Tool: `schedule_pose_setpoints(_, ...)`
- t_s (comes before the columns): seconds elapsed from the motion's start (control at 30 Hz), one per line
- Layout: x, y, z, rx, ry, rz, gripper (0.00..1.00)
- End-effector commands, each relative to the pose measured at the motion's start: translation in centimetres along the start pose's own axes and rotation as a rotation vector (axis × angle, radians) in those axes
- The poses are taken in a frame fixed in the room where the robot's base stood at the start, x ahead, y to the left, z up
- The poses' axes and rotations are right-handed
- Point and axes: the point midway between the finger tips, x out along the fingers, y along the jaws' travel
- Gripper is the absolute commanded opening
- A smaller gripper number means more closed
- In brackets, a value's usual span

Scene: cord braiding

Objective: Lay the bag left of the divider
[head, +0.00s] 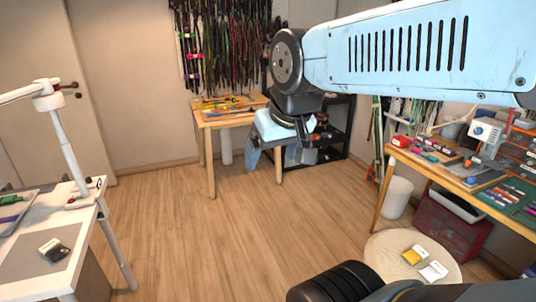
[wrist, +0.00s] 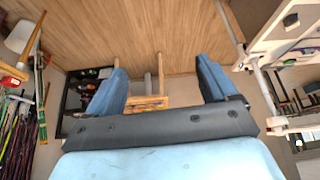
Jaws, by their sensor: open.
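My gripper (head: 268,152) hangs in mid-air near the middle of the head view, in front of the small wooden table. In the wrist view its two blue fingers stand wide apart with nothing between them (wrist: 161,75). A small bag (head: 54,250) with a white top and dark contents lies on a grey mat on the left desk. A yellow bag (head: 411,256) and a whitish bag (head: 433,271) lie on the round stool at lower right. I cannot tell which bag is meant. A tray (head: 16,222) sits at the left picture edge; no divider is clearly visible.
The white left desk (head: 80,229) carries a lamp (head: 64,150). The small wooden table (head: 209,121) with tools stands at the back. The wooden workbench (head: 420,164) at right is crowded. The round stool (head: 376,249) is low. The floor between is clear.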

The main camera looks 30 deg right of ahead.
Motion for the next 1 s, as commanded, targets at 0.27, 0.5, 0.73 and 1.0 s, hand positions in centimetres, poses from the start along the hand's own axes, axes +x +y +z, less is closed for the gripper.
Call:
schedule_pose_setpoints(0.27, 0.0, 0.1, 0.5, 0.005, 0.0, 0.001, 0.89)
schedule_pose_setpoints(0.5, 0.5, -1.3, -1.9, -0.025, -0.008, -0.009, 0.89)
schedule_pose_setpoints(0.73, 2.5, -5.4, -7.8, -0.102, -0.021, -0.033, 0.89)
schedule_pose_setpoints(1.0, 6.2, -10.6, -14.2, -0.194, -0.033, -0.066, 0.89)
